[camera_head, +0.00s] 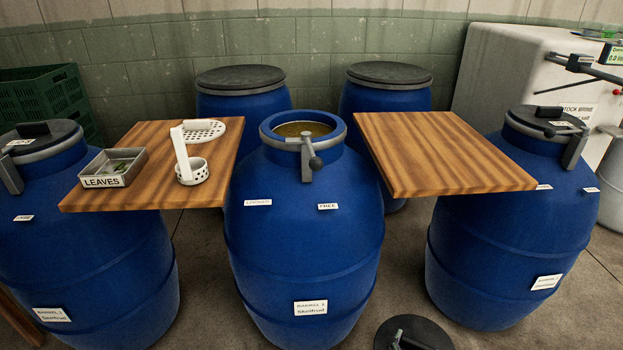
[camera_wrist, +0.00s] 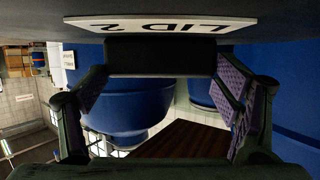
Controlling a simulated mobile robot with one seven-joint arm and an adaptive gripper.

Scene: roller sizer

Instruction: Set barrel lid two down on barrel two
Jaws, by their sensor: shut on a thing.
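Barrel two (camera_head: 305,250) is the blue barrel in the middle of the head view. Its mouth is uncovered and shows brownish contents inside a grey clamp ring, whose lever (camera_head: 311,158) points to the front. Barrel lid two shows in the wrist view as a dark surface with a white "LID 2" plate (camera_wrist: 160,25), upside down in the picture. My gripper (camera_wrist: 162,75) is shut on the lid's black handle block (camera_wrist: 160,55). In the head view my gripper cannot be made out. A dark disc (camera_head: 425,335) is cut off at its bottom edge; whether it is this lid is unclear.
Wooden boards flank the barrel's mouth, left (camera_head: 140,195) and right (camera_head: 440,150). The left one carries a "LEAVES" tray (camera_head: 113,168) and white perforated tools (camera_head: 192,170). Lidded barrels stand left (camera_head: 90,250), right (camera_head: 510,245) and behind (camera_head: 242,105).

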